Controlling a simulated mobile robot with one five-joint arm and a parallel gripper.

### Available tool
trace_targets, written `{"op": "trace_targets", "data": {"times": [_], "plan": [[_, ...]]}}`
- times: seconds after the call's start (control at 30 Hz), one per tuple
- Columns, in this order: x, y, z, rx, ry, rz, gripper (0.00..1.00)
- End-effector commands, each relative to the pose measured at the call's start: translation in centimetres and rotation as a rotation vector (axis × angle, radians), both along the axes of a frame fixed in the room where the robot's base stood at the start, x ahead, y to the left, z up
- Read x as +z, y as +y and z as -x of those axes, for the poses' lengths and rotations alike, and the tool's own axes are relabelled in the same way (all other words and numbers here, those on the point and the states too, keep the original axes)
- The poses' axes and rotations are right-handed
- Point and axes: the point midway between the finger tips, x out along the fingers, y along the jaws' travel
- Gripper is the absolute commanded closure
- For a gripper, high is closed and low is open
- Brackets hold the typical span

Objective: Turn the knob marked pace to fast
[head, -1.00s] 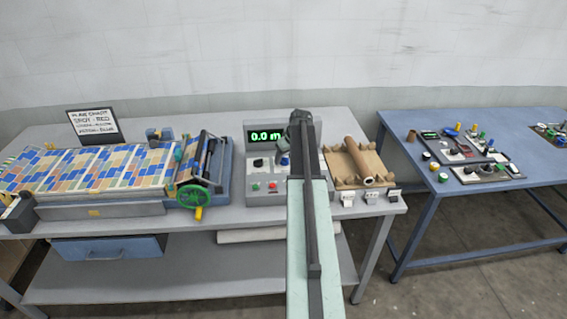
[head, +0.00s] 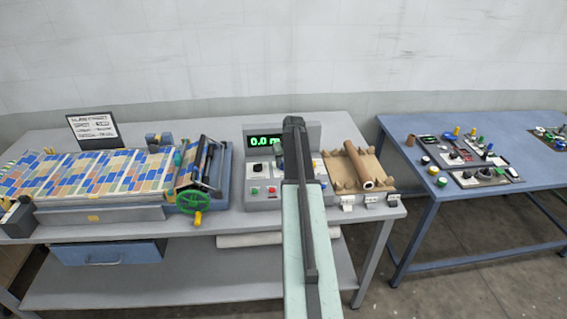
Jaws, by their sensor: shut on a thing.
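A grey control box (head: 252,203) stands on the bench with a green display (head: 265,141) reading "0.0 m". A dark knob (head: 257,167) sits on its left part, above a green button (head: 255,190) and a red button (head: 271,190). My gripper (head: 281,152) is over the right part of the box, below the display, mostly hidden behind my arm. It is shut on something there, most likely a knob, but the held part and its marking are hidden. Knob labels are too small to read.
Left of the box is a press with a green handwheel (head: 193,201) and patterned cloth (head: 95,174). Right of it a brown roll (head: 357,163) lies on a cradle. A blue table (head: 400,122) with loose controls stands farther right.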

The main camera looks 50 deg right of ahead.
Motion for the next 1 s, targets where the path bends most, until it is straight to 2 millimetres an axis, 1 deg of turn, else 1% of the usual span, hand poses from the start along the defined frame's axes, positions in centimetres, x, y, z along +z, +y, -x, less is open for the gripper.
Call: {"op": "trace_targets", "data": {"times": [0.03, 0.4, 0.6, 0.8, 1.0], "plan": [[-0.01, 0.26, -0.09, -0.039, 0.0, 0.0, 1.0], [0.0, 0.34, -0.33, -0.387, -0.001, 0.0, 1.0], [0.0, 0.4, -0.46, -0.55, -0.001, 0.0, 1.0], [0.0, 0.38, -0.51, -0.674, -0.002, 0.0, 1.0], [0.0, 0.44, -0.53, -0.749, -0.001, -0.001, 1.0]]}}
